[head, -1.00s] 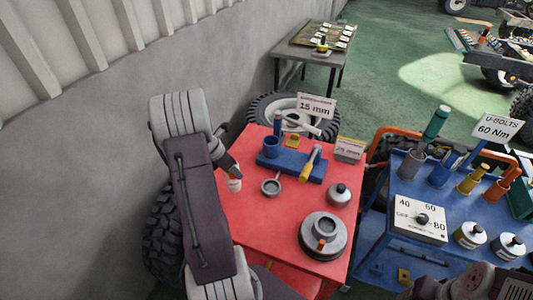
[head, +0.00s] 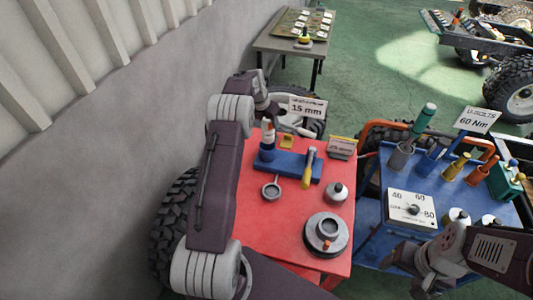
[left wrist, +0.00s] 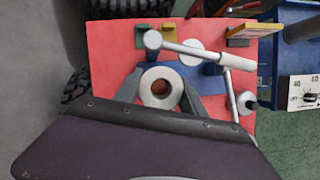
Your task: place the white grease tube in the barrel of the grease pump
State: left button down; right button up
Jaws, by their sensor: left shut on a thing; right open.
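My left gripper (head: 267,119) is shut on the tube from above. In the left wrist view the tube (left wrist: 150,97) shows end-on as a white ring between the two fingers (left wrist: 160,88). My right gripper (head: 404,256) is open and empty at the lower right, partly dark.
A blue cart (head: 375,218) with tools and a dial box (head: 411,208) stands right. A 15 mm sign (head: 308,107) stands behind.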

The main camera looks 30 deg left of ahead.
aim_at(268, 139)
pick_arm(q)
jog(key=f, duration=0.4)
jog(key=f+p, duration=0.1)
jog(key=f, duration=0.1)
jog(key=shift+a+f, duration=0.15)
jog(key=shift+a, duration=0.1)
notch_tip(268, 139, down, 3)
jog(key=shift+d+f+p, duration=0.15)
jog(key=shift+f+p, duration=0.05)
jog(key=shift+p, duration=0.2)
jog(key=shift+f, duration=0.25)
jog(key=shift+f, duration=0.1)
jog(key=c, duration=0.7)
grip_release()
jog(key=shift+o, duration=0.2)
